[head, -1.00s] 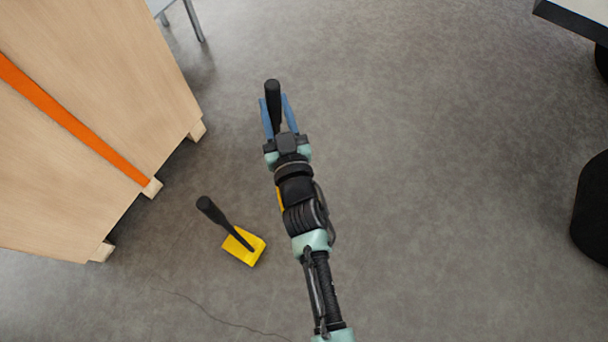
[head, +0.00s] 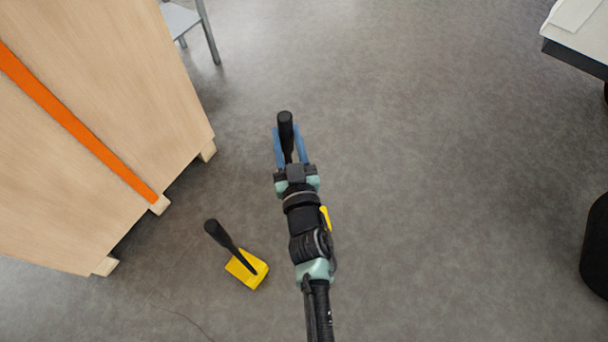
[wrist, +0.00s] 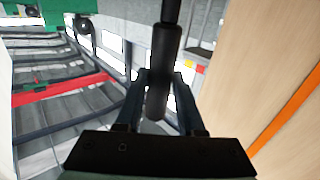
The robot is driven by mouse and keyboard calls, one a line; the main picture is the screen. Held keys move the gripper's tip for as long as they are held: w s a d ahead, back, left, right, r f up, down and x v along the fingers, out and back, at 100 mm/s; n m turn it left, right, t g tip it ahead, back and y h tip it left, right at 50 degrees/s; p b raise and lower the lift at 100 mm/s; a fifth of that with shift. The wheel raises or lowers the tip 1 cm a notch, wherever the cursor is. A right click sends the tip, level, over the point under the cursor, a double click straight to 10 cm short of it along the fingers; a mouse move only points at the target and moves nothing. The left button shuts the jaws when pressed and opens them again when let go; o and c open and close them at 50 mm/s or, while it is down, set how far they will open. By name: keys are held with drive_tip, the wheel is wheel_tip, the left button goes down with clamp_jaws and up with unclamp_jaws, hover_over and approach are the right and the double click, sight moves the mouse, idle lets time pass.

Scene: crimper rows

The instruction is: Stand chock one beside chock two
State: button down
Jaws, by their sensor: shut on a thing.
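My gripper (head: 286,132) is shut on the black handle (head: 286,122) of one chock, near the middle of the head view. A bit of yellow (head: 325,217), seemingly this chock's body, shows at the right side of my arm; the rest is hidden under the arm. In the wrist view the dark handle (wrist: 163,60) stands between both fingers. The other chock (head: 247,269), a yellow block with a slanting black handle (head: 222,237), rests on the floor left of my arm. No marks tell which chock is one or two.
A large wooden crate (head: 110,110) with an orange band and small feet stands at the left, close to the floor chock. A grey chair or stool (head: 185,20) is behind it. A table corner (head: 580,40) and a black round object (head: 597,250) are at the right. Floor between is clear.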

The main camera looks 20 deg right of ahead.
sight(289, 160)
drive_tip(key=shift+w+f+b, duration=0.1)
drive_tip(key=shift+f+b, duration=2.9)
drive_tip(key=shift+f, duration=1.25)
drive_tip(key=shift+f, duration=0.2)
drive_tip(key=c, duration=0.5)
unclamp_jaws()
drive_tip(key=shift+f, duration=0.3)
drive_tip(key=shift+r, duration=0.15)
